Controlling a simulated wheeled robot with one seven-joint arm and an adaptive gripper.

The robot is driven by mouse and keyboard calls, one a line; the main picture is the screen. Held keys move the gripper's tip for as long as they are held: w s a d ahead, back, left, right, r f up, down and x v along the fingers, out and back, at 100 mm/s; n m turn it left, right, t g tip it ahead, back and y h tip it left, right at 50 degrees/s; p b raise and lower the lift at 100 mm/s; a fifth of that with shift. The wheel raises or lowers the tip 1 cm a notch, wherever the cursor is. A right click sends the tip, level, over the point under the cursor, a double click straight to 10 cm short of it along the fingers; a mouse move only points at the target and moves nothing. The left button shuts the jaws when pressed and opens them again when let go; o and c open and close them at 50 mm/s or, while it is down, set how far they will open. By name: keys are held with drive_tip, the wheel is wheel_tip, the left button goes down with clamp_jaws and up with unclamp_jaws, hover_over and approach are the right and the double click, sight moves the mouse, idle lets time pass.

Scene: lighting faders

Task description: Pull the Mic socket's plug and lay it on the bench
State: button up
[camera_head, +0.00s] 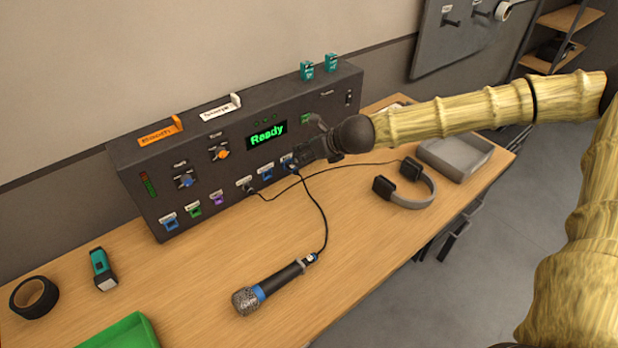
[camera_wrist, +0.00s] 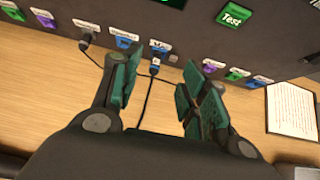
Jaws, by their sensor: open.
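The Mic socket (camera_wrist: 160,47) is on the dark panel's lower row, with a blue plug (camera_wrist: 154,66) seated in it and a black cable hanging from it. In the head view the plug (camera_head: 292,166) shows just left of my gripper (camera_head: 308,155). The cable runs down to a microphone (camera_head: 270,287) lying on the bench (camera_head: 370,230). In the wrist view my gripper (camera_wrist: 160,85) is open, its fingers on either side of the cable below the plug. The plug is in front of the fingertips; I see no contact.
A second cable runs from a neighbouring socket (camera_wrist: 87,38) to headphones (camera_head: 405,185). The panel (camera_head: 250,110) stands at the bench's back. A grey tray (camera_head: 455,155) is at right; a green tray (camera_head: 125,333), tape roll (camera_head: 34,297) and teal torch (camera_head: 103,268) are at left. Bench front centre is clear.

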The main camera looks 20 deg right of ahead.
drive_tip(key=b, duration=0.6)
approach(298, 170)
drive_tip(key=shift+b+x, duration=1.7)
drive_tip(key=shift+x, duration=2.25)
drive_tip(key=shift+b+x, duration=0.4)
drive_tip(key=shift+x, duration=0.5)
drive_tip(key=shift+a+r, duration=0.15)
drive_tip(key=shift+c, duration=0.4)
clamp_jaws()
drive_tip(key=shift+s, duration=0.1)
drive_tip(key=shift+s+d, duration=0.25)
drive_tip(key=shift+s, duration=0.45)
drive_tip(key=shift+s+d, duration=0.3)
drive_tip(key=shift+s, duration=0.35)
drive_tip(key=shift+s+d, duration=0.25)
drive_tip(key=shift+s, duration=0.45)
